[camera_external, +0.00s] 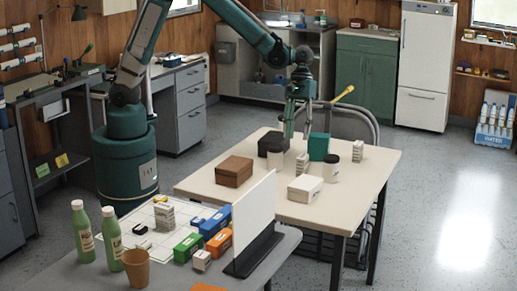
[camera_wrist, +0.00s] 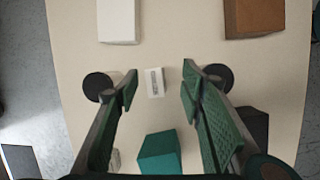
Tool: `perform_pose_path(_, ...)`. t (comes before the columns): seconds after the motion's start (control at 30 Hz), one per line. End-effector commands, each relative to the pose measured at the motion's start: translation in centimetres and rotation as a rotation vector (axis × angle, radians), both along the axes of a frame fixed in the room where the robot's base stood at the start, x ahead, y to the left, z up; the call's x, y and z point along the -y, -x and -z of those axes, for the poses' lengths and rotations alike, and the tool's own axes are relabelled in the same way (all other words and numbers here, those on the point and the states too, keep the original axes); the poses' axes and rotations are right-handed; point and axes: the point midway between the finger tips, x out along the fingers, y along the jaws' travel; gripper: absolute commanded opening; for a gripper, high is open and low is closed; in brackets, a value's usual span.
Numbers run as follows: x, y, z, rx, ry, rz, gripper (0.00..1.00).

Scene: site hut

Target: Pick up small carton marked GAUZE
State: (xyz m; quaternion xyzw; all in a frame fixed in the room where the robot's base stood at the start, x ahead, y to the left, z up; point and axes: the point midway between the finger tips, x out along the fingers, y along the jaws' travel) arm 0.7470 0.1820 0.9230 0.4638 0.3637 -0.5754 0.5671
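A small white carton with a dark printed mark (camera_wrist: 154,82) stands on the table between and beyond my fingertips in the wrist view; it also shows in the external view (camera_external: 302,163). A second small white carton (camera_external: 358,150) stands at the table's right; it is partly hidden behind a finger in the wrist view (camera_wrist: 115,160). I cannot read the word GAUZE on either. My gripper (camera_wrist: 159,90) is open and empty, pointing down over the table; in the external view it hangs above the first carton (camera_external: 298,134).
Black-lidded cups (camera_wrist: 98,86) (camera_external: 275,159) stand on both sides of the first carton. A white box (camera_external: 305,188), brown box (camera_external: 234,171), teal box (camera_external: 319,147) and black box (camera_wrist: 252,125) surround it. A white upright panel (camera_external: 254,221) stands on the nearer bench.

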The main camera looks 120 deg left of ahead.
Motion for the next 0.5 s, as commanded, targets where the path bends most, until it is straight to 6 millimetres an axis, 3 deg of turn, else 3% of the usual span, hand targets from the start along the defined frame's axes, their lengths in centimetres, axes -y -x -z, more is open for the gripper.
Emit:
perform_pose_path(0.3,-3.0,-1.8,4.7,-0.082,0.060,-0.118,0.39)
perform_pose_path(0.5,-3.7,-2.0,6.0,-0.106,0.077,-0.151,0.39)
